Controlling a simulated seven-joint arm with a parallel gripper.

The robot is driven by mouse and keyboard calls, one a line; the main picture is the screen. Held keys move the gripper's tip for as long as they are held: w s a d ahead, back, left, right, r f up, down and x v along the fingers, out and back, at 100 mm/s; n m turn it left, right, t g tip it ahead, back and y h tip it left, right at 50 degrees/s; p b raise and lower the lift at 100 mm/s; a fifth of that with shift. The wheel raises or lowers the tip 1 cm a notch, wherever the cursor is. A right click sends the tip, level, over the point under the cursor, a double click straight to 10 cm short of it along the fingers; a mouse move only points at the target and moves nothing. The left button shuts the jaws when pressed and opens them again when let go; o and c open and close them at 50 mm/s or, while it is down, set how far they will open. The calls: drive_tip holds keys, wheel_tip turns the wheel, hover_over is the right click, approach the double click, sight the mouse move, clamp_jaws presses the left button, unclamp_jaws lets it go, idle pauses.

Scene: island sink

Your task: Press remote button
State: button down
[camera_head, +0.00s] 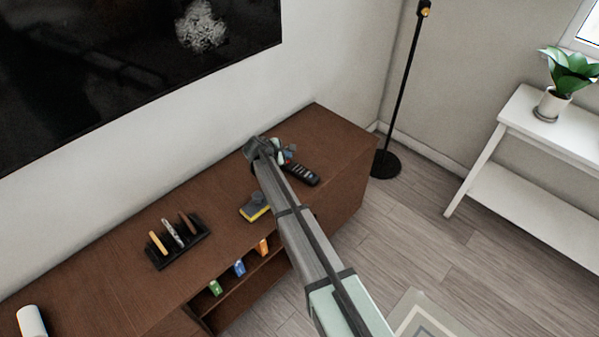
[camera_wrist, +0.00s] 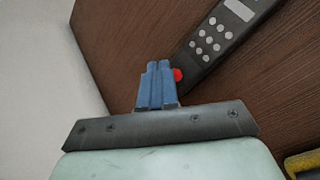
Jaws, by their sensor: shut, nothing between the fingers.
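A dark grey remote (camera_head: 301,174) lies flat on the brown wooden cabinet top near its right end. In the wrist view the remote (camera_wrist: 220,38) runs diagonally, with several light round buttons and a red button (camera_wrist: 178,74) at its near end. My gripper (camera_head: 283,155) is over the cabinet beside the remote. In the wrist view my gripper (camera_wrist: 158,66) has its blue fingers shut together and empty. The fingertips appear just left of the red button in the picture. Whether they touch the remote or the cabinet, I cannot tell.
On the cabinet (camera_head: 120,262) stand a yellow and grey sponge-like block (camera_head: 255,207), a black rack (camera_head: 178,242) with several upright items, and a white cylinder (camera_head: 31,321). Small coloured items sit on the shelf below. A floor lamp (camera_head: 385,163) stands beyond the right end.

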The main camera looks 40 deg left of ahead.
drive_tip(key=shift+r, duration=0.1)
wheel_tip(320, 180, up, 6)
drive_tip(key=shift+f, duration=0.1)
idle(0.7)
idle(1.3)
